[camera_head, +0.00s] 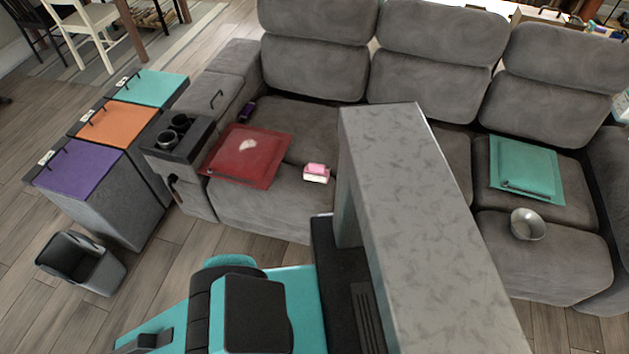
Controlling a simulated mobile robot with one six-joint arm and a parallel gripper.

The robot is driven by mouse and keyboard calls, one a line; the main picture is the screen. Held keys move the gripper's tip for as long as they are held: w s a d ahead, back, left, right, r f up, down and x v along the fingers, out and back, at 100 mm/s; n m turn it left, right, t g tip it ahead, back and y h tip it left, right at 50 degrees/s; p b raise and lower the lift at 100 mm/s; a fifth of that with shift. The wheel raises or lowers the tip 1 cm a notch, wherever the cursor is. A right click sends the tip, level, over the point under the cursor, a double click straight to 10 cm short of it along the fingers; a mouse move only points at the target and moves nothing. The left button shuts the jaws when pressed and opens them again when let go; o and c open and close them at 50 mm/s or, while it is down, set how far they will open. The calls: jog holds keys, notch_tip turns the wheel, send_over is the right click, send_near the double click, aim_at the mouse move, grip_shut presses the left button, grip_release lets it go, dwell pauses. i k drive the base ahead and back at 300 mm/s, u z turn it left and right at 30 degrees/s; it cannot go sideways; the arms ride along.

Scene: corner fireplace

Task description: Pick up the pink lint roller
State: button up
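A small pink and white object (316,172) lies on the grey sofa seat, near the front edge and just right of the red cushion. It is the only pink thing I can make out, but it is too small to tell for sure that it is the lint roller. My gripper cannot be made out. Teal and black parts at the bottom of the view look like my own body.
A tall grey stone-like block (415,190) hides the sofa's middle. The red cushion (240,158), a teal cushion (527,165) and a metal bowl (528,225) rest on the sofa. Lidded bins (125,205) and an open grey bin (82,263) stand left. Some wooden floor there is clear.

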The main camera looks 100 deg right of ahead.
aim_at(311, 170)
jog(key=u, duration=0.1)
jog(key=k, duration=1.1)
jog(key=u, duration=0.15)
